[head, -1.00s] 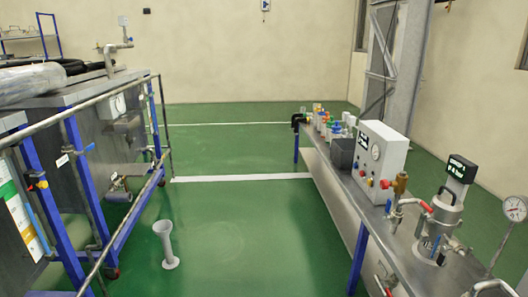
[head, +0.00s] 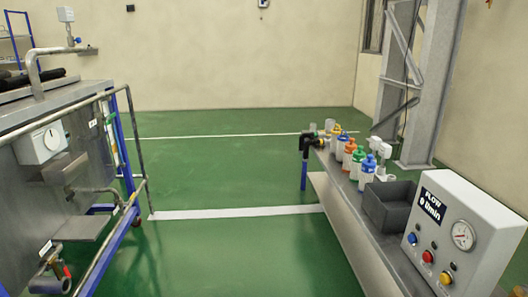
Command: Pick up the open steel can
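I cannot make out the open steel can for certain. A small pale grey cylinder (head: 329,125) stands at the far end of the right-hand bench (head: 352,217), behind the bottles, too small to tell whether it is an open can. Neither of my grippers is in view.
Several bottles with coloured caps (head: 368,168) stand along the bench. Nearer are a dark grey bin (head: 389,207) and a white flow panel (head: 455,235). A metal tank unit with railings (head: 50,150) stands on the left. The green floor (head: 240,250) between is clear.

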